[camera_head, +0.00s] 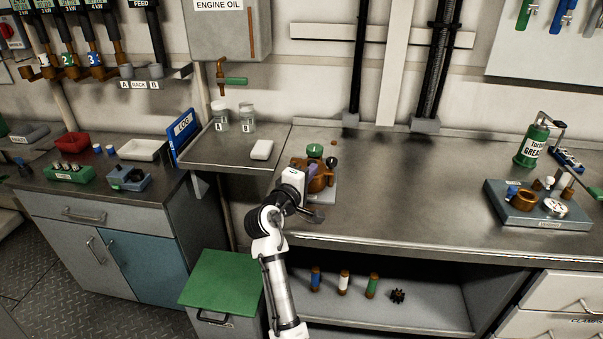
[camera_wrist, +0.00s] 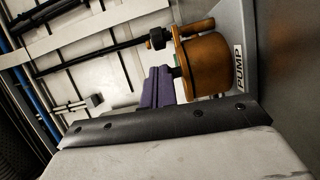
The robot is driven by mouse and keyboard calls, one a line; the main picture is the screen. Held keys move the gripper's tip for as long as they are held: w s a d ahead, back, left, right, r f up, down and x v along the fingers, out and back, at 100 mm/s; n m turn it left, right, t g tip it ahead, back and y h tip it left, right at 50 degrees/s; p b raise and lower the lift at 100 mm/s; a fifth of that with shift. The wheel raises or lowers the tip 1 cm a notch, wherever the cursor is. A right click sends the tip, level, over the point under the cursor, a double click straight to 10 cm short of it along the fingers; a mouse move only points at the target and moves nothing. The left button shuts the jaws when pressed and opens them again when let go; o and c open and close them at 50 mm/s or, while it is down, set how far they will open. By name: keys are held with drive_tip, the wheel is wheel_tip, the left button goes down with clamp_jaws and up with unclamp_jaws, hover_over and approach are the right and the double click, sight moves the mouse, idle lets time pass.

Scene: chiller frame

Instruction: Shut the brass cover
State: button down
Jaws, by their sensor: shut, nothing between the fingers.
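The brass-coloured pump (camera_head: 322,180) sits on a grey base on the bench, just beyond my arm's end, with a green round part (camera_head: 314,151) at its top. In the wrist view its rounded brass body (camera_wrist: 212,65) stands by a plate marked PUMP, with a dark knob (camera_wrist: 156,39) at its side. I cannot tell which part is the cover or how far open it stands. My gripper (camera_wrist: 165,85) shows as purple fingers, shut and empty, close beside the brass body; whether they touch it is unclear. In the head view my wrist hides part of the pump.
A white block (camera_head: 262,150) and jars (camera_head: 220,118) are to the left. A small brown piece (camera_head: 333,142) lies behind the pump. The bench to the right is clear up to a grey fixture (camera_head: 540,212) and a green grease can (camera_head: 532,146). A green-topped bin (camera_head: 222,278) stands below.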

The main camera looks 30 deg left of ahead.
drive_tip(key=shift+w+d+r, duration=0.1)
drive_tip(key=shift+w+d, duration=0.3)
drive_tip(key=shift+w, duration=0.25)
drive_tip(key=shift+s, duration=0.2)
